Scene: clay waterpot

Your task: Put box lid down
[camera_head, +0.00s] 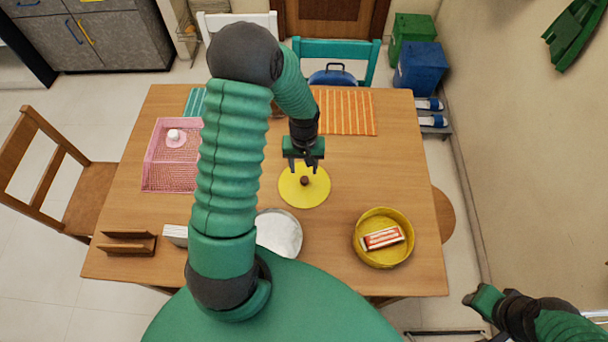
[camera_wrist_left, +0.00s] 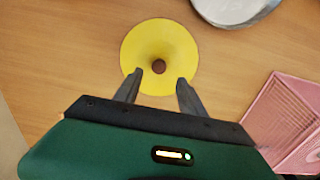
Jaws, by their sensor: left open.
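A round yellow lid (camera_head: 304,190) with a small brown knob (camera_head: 304,181) lies on the wooden table, near its middle. In the left wrist view the lid (camera_wrist_left: 160,45) and its knob (camera_wrist_left: 159,66) show just beyond the fingertips. My left gripper (camera_head: 303,168) is open and empty above the lid, with its fingers (camera_wrist_left: 157,76) on either side of the knob's line but apart from it. A round yellow box (camera_head: 360,252) stands open at the right front of the table, with a red and white packet (camera_head: 381,238) in it. My right gripper (camera_head: 476,300) is at the lower right, off the table.
A pink basket (camera_head: 165,180) holds a small white and pink item. A silver round dish (camera_head: 280,233), a wooden holder (camera_head: 127,243) and an orange striped mat (camera_head: 345,112) are also on the table. The table between lid and box is clear.

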